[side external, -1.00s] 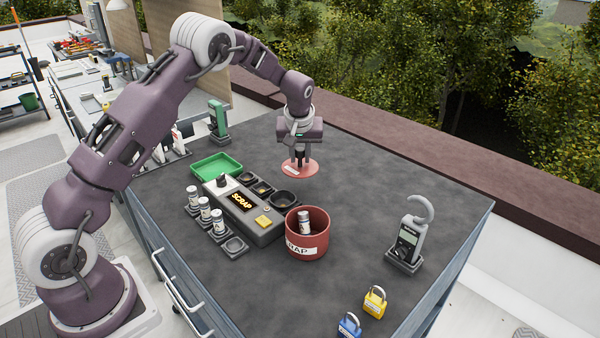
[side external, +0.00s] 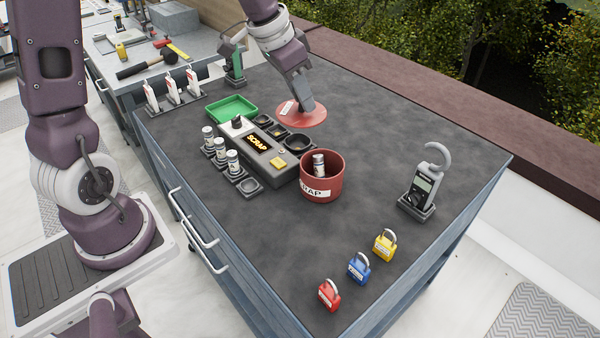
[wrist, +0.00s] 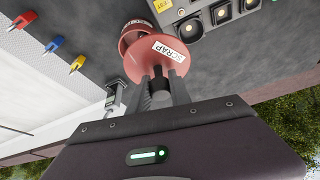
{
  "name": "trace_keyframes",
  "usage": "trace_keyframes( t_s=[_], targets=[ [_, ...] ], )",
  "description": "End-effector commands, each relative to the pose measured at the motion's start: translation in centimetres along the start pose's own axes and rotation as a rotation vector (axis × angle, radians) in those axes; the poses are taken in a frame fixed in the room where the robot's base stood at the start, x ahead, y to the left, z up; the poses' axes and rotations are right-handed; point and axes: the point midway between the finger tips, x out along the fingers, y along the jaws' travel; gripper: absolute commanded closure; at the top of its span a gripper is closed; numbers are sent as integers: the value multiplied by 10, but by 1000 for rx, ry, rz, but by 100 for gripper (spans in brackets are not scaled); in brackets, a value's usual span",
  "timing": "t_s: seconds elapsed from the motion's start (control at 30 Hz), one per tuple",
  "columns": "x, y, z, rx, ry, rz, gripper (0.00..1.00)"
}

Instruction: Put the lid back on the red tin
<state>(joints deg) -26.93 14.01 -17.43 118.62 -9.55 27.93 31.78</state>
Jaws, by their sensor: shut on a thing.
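The red tin (side external: 335,184) stands open on the dark worktop with a "SCRAP" label on its front and a small white-labelled canister (side external: 318,164) inside. The red lid (side external: 313,117) is a flat disc, also labelled, behind the tin and a little left of it in the side view. My gripper (side external: 305,106) is shut on the lid's dark knob. In the wrist view the lid (wrist: 172,60) hangs at the fingertips (wrist: 160,85) and hides part of the tin (wrist: 133,32) beyond it. The lid is apart from the tin.
A grey box (side external: 262,158) with a "SCRAP" display and dark cups stands left of the tin, with several canisters beside it. A green tray (side external: 232,108) is behind. A clamp meter (side external: 420,190) and padlocks (side external: 358,266) stand right and front. Worktop between lid and meter is clear.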

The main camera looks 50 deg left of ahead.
Motion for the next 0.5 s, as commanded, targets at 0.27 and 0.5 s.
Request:
trace_keyframes(
  t_s=[0.27,0.5],
  targets=[
    [29,33,-14,395,-1,170,100],
    [56,45,-9,513,12,218,100]
  ],
)
